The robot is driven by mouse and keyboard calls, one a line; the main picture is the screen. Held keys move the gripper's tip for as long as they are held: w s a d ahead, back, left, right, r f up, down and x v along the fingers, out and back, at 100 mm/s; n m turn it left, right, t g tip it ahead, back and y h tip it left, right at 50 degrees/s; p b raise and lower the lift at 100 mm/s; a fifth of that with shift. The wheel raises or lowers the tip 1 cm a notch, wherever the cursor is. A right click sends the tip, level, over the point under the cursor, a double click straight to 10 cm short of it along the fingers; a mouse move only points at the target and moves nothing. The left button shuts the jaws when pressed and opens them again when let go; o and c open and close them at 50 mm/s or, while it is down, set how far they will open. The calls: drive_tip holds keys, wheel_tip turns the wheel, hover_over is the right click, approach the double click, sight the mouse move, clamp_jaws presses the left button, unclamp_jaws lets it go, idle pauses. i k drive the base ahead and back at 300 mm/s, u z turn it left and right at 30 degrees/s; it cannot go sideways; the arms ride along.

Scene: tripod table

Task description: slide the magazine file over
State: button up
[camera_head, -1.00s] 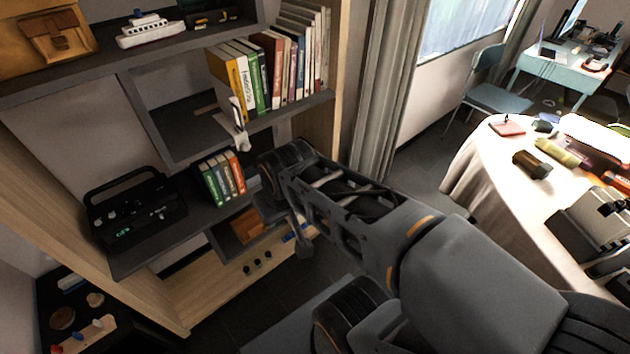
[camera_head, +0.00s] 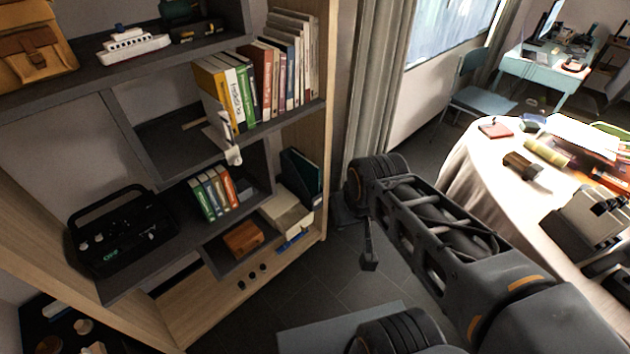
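A dark magazine file (camera_head: 301,180) stands upright at the right end of a lower shelf, near the bookcase's pale side panel. Papers or books seem to fill it. My arm is to the right of the bookcase, apart from the file. A small dark end piece of my gripper (camera_head: 369,262) hangs below the arm's far joint, over the floor. The rest of the gripper is hidden behind my arm, so its opening does not show.
Several books (camera_head: 213,192) stand left of the file, with a brown box (camera_head: 243,238) and a pale box (camera_head: 287,214) below. A black radio (camera_head: 123,228) sits farther left. A cloth-covered table (camera_head: 480,165) stands at the right. Floor (camera_head: 335,285) is clear before the bookcase.

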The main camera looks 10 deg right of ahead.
sight(291, 180)
drive_tip(key=z, duration=0.05)
drive_tip(key=i, duration=0.4)
drive_tip(key=u, duration=0.05)
drive_tip(key=k, duration=1.2)
drive_tip(key=u, duration=0.65)
drive_tip(key=i, duration=1.6)
drive_tip(key=z, duration=0.85)
drive_tip(key=i, duration=0.3)
drive_tip(key=z, duration=0.2)
